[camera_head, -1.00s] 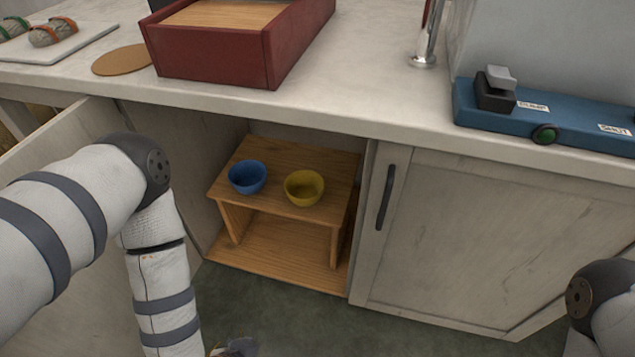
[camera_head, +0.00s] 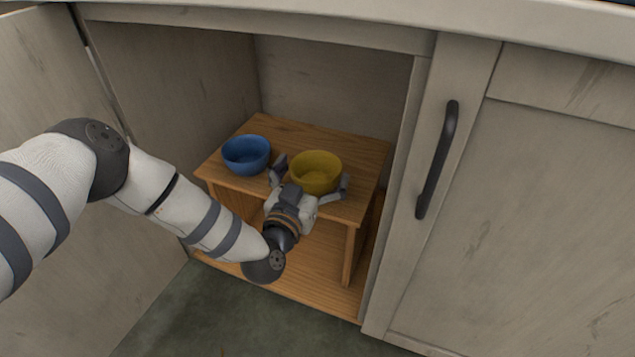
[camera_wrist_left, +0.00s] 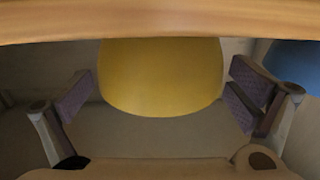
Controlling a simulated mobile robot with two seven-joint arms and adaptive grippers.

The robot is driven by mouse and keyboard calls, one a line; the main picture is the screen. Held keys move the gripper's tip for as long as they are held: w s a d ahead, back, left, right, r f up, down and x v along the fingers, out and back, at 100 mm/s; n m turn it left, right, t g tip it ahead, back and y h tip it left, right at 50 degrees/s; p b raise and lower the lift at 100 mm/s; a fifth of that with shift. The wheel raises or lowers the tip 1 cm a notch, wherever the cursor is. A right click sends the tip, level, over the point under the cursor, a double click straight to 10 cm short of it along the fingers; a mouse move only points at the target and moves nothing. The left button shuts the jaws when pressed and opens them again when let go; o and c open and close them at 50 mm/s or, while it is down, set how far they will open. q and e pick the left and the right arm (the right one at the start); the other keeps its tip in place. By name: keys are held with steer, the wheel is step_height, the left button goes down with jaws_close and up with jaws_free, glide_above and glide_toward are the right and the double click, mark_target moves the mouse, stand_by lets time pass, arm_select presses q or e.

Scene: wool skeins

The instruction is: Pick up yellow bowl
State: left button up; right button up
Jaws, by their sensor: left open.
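The yellow bowl (camera_head: 316,172) stands upright on a small wooden shelf (camera_head: 365,153) inside the open cabinet. My left gripper (camera_head: 310,178) is at the bowl's near side, with its fingers spread wide to either side of it. In the left wrist view the yellow bowl (camera_wrist_left: 160,78) lies between the two open fingers (camera_wrist_left: 160,97), with a gap visible on each side. The gripper holds nothing. My right gripper is not in view.
A blue bowl (camera_head: 246,155) stands on the shelf just left of the left gripper's finger; it also shows in the left wrist view (camera_wrist_left: 295,66). The cabinet's side post and closed door (camera_head: 540,200) are at the right. The open door (camera_head: 50,90) is at the left.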

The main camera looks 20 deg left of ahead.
arm_select(q)
steer(key=shift+w+f, duration=0.2)
steer(key=shift+w, duration=0.5)
steer(key=shift+w+r, duration=0.15)
steer(key=shift+r, duration=0.05)
steer(key=c, duration=1)
steer(key=shift+r, duration=0.1)
